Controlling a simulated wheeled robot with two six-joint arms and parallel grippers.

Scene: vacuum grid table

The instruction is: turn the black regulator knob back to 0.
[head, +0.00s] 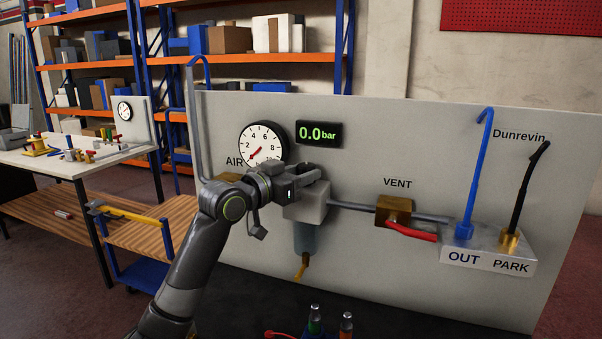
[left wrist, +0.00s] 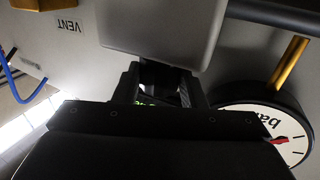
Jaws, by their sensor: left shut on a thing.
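The regulator's pale grey body (head: 308,205) is on the upright panel, with a bluish bowl (head: 304,238) beneath it. My left gripper (head: 312,174) is at the top of this body, shut on the black regulator knob, which its fingers mostly hide. In the left wrist view the fingers (left wrist: 160,88) close around the dark knob (left wrist: 158,66) against the grey body (left wrist: 160,30). The round gauge (head: 263,145) has its red needle at the lower left, by 0. The digital display (head: 319,134) reads 0.0 bar. My right gripper is not in view.
A brass vent valve (head: 394,210) with a red lever (head: 411,232) is to the right. A block (head: 490,250) marked OUT and PARK holds a blue hose (head: 478,165) and a black hose (head: 525,190). Small tools show at the bottom edge.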

